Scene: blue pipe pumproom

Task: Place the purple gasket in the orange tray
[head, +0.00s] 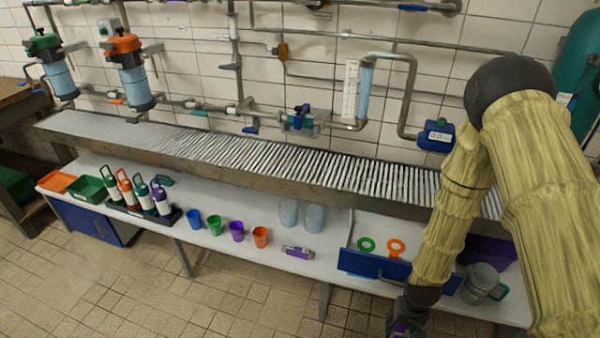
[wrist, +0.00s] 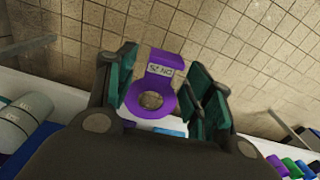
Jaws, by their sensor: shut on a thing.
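The purple gasket (wrist: 166,88) is a flat ring with a labelled tab, held between the dark green finger pads of my gripper (wrist: 163,80) in the wrist view. In the head view my gripper (head: 405,326) is at the bottom edge, in front of the lower shelf, with a little purple showing at it. Most of the gripper and gasket is cut off or hidden there. The orange tray (head: 57,182) lies at the far left end of the lower shelf, far from my gripper. It looks empty.
A green tray (head: 88,190) adjoins the orange one. Bottles stand in a dark rack (head: 150,212), then several coloured cups (head: 237,231) follow along the shelf. A green ring (head: 366,245) and an orange ring (head: 396,248) stand behind a blue panel (head: 372,265). The tiled floor in front is clear.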

